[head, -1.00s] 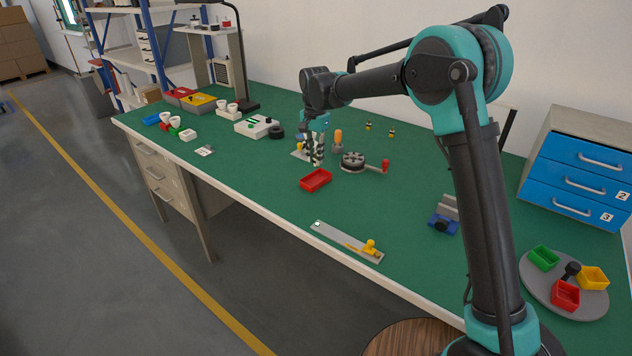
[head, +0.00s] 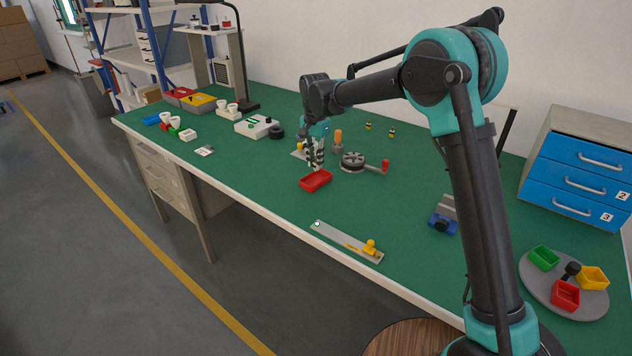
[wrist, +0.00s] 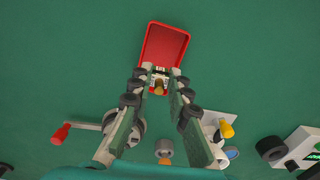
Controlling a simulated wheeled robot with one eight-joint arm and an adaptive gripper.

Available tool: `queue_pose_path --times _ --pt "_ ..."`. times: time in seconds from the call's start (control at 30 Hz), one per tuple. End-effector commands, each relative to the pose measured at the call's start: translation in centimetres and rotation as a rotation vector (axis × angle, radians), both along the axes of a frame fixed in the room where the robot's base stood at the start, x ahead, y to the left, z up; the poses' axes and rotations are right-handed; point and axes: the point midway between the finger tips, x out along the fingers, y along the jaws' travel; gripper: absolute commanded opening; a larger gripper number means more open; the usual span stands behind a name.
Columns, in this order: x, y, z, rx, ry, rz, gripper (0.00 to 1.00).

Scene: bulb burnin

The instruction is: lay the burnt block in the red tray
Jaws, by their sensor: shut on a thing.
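The red tray (head: 318,182) lies on the green bench near its front edge, and in the wrist view it (wrist: 165,38) shows at the top, its far floor bare. My gripper (head: 316,167) points down above the back of the tray. In the wrist view my gripper (wrist: 159,82) is shut on a small pale block (wrist: 159,73) with dark patches and a brownish round part, taken as the burnt block. The block overlaps the tray's near end in that view; I cannot tell its height above the floor. In the head view the fingers hide it.
A round grey fixture with a red-knobbed crank (head: 356,161) stands right of the tray. An orange-topped post (head: 338,140) stands behind. A metal strip with a yellow knob (head: 348,242) lies in front. Green bench around the tray's front and left is clear.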

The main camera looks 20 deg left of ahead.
Motion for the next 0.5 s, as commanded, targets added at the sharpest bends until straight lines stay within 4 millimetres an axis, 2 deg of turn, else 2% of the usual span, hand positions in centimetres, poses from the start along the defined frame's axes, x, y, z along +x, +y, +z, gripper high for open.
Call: queue_pose_path --times 0.3,0.33,0.5 --pt "0.01 0.0 -0.16 0.0 0.0 0.0 0.06" --pt "0.0 0.0 -0.16 0.0 0.0 0.0 0.2" --pt "0.0 0.01 -0.15 0.0 0.0 0.0 0.41"
